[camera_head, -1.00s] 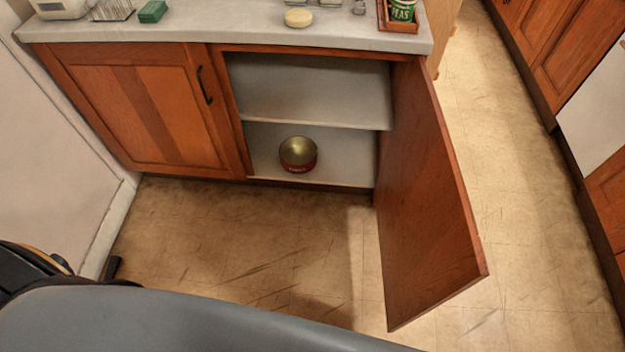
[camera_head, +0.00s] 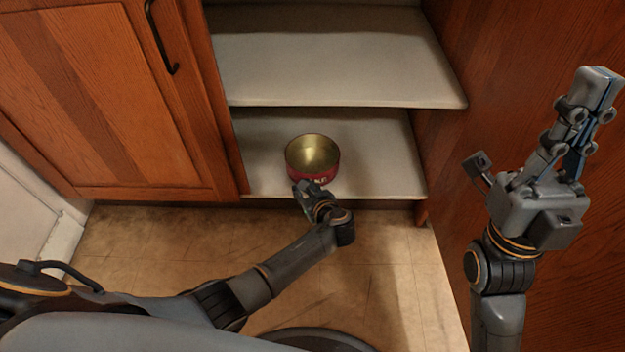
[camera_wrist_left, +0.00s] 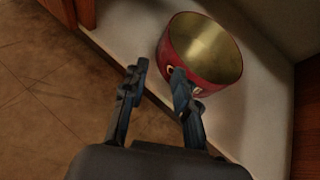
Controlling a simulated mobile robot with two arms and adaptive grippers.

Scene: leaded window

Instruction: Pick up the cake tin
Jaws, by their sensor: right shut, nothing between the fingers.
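The cake tin (camera_head: 314,158) is round and red with a gold inside and no lid on it. It stands upright on the cupboard's bottom shelf (camera_head: 262,181) near the front edge, and shows at the upper right in the left wrist view (camera_wrist_left: 206,51). My left gripper (camera_head: 308,188) is in front of the tin. In the left wrist view its fingers (camera_wrist_left: 157,80) are apart with nothing between them. The right finger overlaps the tin's near wall; I cannot tell if it touches. My right gripper (camera_head: 597,88) is raised at the right, shut and empty.
An upper shelf (camera_head: 340,60) lies above the tin, with clear space between. A closed wooden door (camera_head: 110,100) is at the left, and the open door (camera_head: 530,40) stands at the right behind my right arm. The shelf beside the tin is empty.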

